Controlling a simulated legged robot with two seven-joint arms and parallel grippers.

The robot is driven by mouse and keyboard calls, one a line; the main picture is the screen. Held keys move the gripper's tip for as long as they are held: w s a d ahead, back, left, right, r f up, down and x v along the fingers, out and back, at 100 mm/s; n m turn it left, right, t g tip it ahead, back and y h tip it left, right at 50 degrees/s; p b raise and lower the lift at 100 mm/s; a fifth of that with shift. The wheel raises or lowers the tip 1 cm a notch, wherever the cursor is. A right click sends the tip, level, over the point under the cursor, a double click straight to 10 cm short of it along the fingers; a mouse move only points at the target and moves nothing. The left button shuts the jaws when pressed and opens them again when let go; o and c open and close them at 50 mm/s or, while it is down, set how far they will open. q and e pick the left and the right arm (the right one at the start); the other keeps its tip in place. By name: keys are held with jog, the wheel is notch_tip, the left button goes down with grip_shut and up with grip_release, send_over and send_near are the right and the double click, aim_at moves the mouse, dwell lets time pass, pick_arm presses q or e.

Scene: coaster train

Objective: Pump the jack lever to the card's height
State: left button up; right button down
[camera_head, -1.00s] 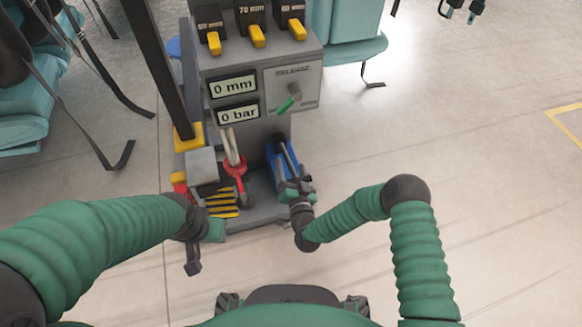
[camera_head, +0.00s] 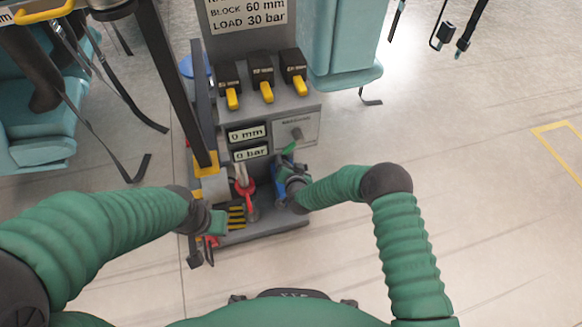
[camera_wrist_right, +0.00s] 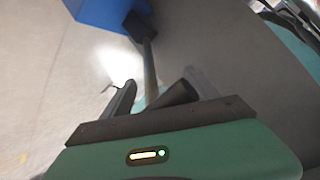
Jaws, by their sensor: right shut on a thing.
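The card (camera_head: 248,16) at the top of the head view reads BLOCK 60 mm and LOAD 30 bar. Below it, the displays read 0 mm (camera_head: 247,132) and 0 bar (camera_head: 250,153). The blue jack pump (camera_head: 279,172) stands at the console's lower right, partly hidden by my right gripper (camera_head: 287,178). In the right wrist view, the grey jack lever (camera_wrist_right: 149,65) runs from a black joint at the blue body down between my fingers. My right gripper (camera_wrist_right: 150,100) is shut on it. My left gripper (camera_head: 203,248) hangs at the console's lower left; its fingers are unclear.
A red-and-white part (camera_head: 246,186) stands left of the pump. Several yellow-tipped blocks (camera_head: 266,90) sit on the console top. Teal seats (camera_head: 340,60) stand behind; the floor at right is clear.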

jog(key=shift+w+d+r, duration=0.15)
jog(key=shift+w+r, duration=0.6)
jog(key=shift+w, duration=0.25)
jog(key=c, duration=0.6)
grip_release()
jog(key=shift+o, duration=1)
jog(key=shift+f, duration=0.1)
jog(key=shift+o, duration=0.4)
jog(key=shift+f, duration=0.25)
jog(key=shift+s+r, duration=0.2)
jog(key=p+v, duration=0.7)
jog(key=v, duration=0.9)
jog(key=shift+s+p, duration=0.3)
jog(key=shift+p, duration=0.1)
